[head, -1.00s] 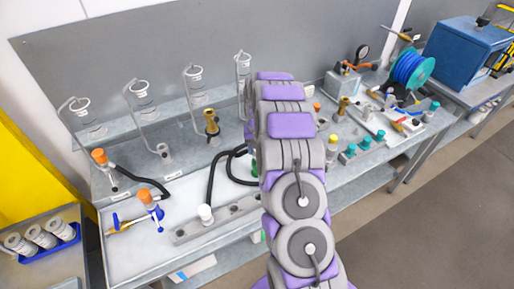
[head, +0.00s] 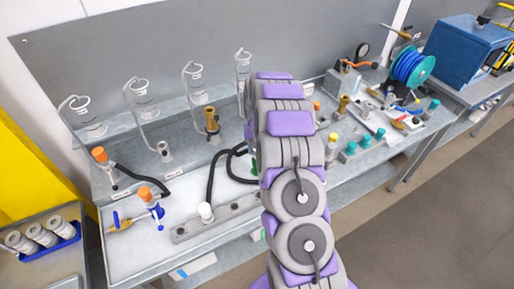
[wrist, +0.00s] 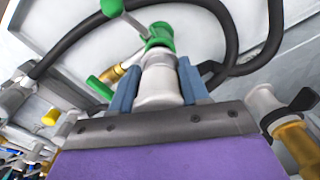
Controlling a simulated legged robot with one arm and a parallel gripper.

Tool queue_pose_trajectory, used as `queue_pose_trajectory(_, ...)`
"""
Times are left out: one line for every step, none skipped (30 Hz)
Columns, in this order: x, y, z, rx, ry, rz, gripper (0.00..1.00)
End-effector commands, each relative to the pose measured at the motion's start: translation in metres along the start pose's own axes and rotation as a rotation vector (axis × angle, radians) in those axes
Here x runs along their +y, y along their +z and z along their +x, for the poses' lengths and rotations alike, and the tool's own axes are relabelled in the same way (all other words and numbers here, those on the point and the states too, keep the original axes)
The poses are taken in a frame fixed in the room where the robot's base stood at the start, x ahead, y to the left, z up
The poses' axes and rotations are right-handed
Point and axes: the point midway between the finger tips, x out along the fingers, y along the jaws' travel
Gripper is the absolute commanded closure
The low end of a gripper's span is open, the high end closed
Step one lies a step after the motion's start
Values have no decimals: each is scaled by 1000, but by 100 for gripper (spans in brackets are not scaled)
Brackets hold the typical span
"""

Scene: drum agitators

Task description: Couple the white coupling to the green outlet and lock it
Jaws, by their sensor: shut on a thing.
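In the wrist view my gripper (wrist: 158,73) has its two blue fingers on either side of a white, cylindrical coupling (wrist: 158,91) and is shut on it. The far end of the coupling lines up with the green outlet (wrist: 159,38) and appears to meet it. I cannot tell whether it is fully seated. Another green handle (wrist: 99,88) lies to the left, by a brass fitting. In the head view my arm hides the gripper and the coupling; only a sliver of green (head: 253,167) shows.
A black hose (wrist: 225,45) loops behind the outlet. A brass fitting with a black handle (wrist: 290,120) stands close on the right in the wrist view.

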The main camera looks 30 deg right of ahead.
Motion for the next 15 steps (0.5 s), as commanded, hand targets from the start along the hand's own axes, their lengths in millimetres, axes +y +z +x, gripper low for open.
queue_pose_trajectory(0, 0, 0, 0, 0, 0, 100)
queue_pose_trajectory(0, 0, 1, 0, 0, 0, 100)
queue_pose_trajectory(0, 0, 2, 0, 0, 0, 100)
queue_pose_trajectory(0, 0, 3, 0, 0, 0, 100)
queue_pose_trajectory(0, 0, 4, 0, 0, 0, 100)
queue_pose_trajectory(0, 0, 5, 0, 0, 0, 100)
queue_pose_trajectory(0, 0, 6, 0, 0, 0, 100)
queue_pose_trajectory(0, 0, 8, 1, 0, 0, 100)
queue_pose_trajectory(0, 0, 9, 1, 0, 0, 100)
queue_pose_trajectory(0, 0, 10, 1, 0, 0, 100)
queue_pose_trajectory(0, 0, 11, 1, 0, 0, 100)
queue_pose_trajectory(0, 0, 13, 1, 0, 0, 100)
queue_pose_trajectory(0, 0, 14, 1, 0, 0, 100)
queue_pose_trajectory(0, 0, 15, 1, 0, 0, 100)
queue_pose_trajectory(0, 0, 16, 1, 0, 0, 100)
